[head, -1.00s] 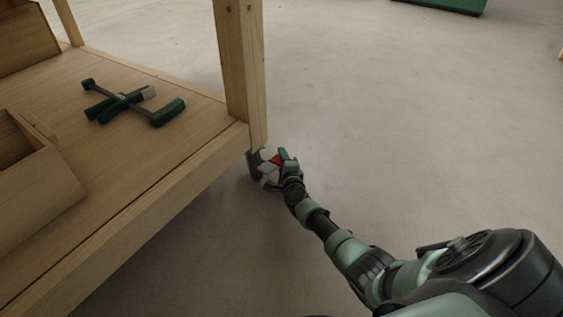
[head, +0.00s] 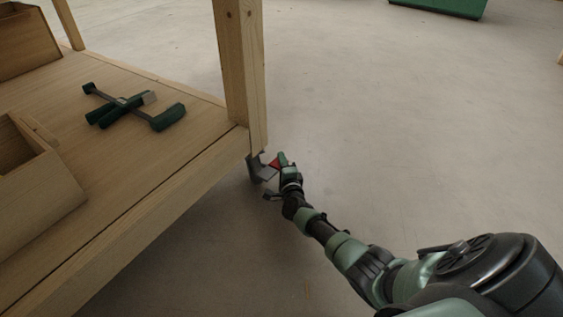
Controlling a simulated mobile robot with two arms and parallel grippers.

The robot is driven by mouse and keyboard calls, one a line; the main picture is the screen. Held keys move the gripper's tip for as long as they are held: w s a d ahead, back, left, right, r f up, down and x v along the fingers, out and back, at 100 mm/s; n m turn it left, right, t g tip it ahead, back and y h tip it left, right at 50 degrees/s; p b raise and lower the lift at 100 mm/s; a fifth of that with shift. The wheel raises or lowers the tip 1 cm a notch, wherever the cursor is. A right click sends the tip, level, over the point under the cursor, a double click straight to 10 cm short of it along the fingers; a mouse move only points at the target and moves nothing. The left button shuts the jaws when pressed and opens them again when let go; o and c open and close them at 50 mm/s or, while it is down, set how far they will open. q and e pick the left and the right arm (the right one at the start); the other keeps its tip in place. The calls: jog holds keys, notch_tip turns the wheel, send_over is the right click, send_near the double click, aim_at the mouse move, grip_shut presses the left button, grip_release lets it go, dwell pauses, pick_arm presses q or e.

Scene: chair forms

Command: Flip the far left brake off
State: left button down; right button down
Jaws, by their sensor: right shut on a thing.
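The wooden cart's corner post (head: 240,75) ends in a grey caster (head: 255,168) under the shelf corner. A small red brake tab (head: 275,162) shows at the caster's right side. My right gripper (head: 274,178) is at the caster, low near the floor, shut on the red brake tab. The gripper's fingers partly hide the tab and wheel, so the tab's exact tilt is hard to tell. My left gripper is not in view.
The cart's wooden shelf (head: 150,165) fills the left side. Green-handled tools (head: 130,107) lie on it, near an open wooden box (head: 35,180). The floor (head: 400,120) to the right is clear. A green object (head: 440,8) is at the far back.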

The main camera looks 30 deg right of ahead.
jog(key=shift+r+n+t+h, duration=0.3)
jog(key=shift+n+t, duration=0.3)
jog(key=shift+n, duration=0.1)
jog(key=shift+a+r+n+t, duration=0.15)
jog(key=shift+r+n+t, duration=0.35)
jog(key=shift+n+t, duration=0.2)
jog(key=shift+s, duration=0.1)
jog(key=c, duration=1.5)
grip_release()
jog(key=shift+r, duration=0.15)
